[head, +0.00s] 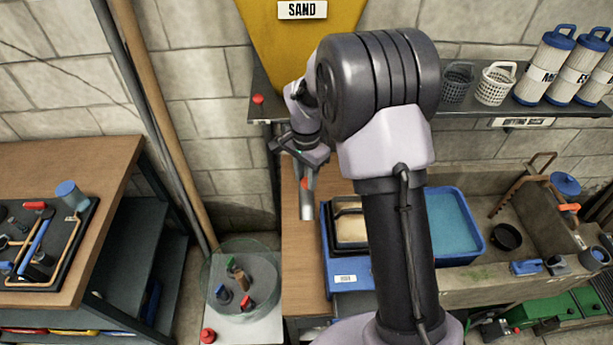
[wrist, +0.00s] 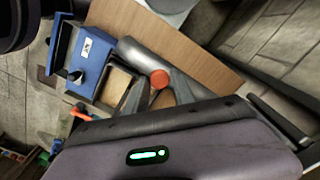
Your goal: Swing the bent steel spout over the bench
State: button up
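The bent steel spout (head: 307,204) is a grey tube below my gripper in the head view, over the left end of the wooden bench (head: 296,250). Its upper part is hidden by my arm. In the wrist view the spout (wrist: 138,57) runs diagonally, with a round red knob (wrist: 160,79) on it. The knob also shows just under my gripper in the head view (head: 304,184). My gripper (wrist: 161,86) has its fingers apart, one on each side of the knob; I cannot tell whether they touch it.
A blue tray (head: 471,246) and a stone sink with a black bowl (head: 506,237) lie right of my arm. A yellow sand hopper (head: 290,50) hangs above. A glass bowl (head: 215,290) stands on the left, near leaning poles (head: 165,110). A workbench (head: 70,165) is far left.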

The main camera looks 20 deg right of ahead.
jog(key=shift+o, duration=1.3)
notch_tip(320, 180, up, 17)
jog(key=p, duration=0.4)
jog(key=shift+r, duration=0.2)
jog(key=shift+s, duration=0.1)
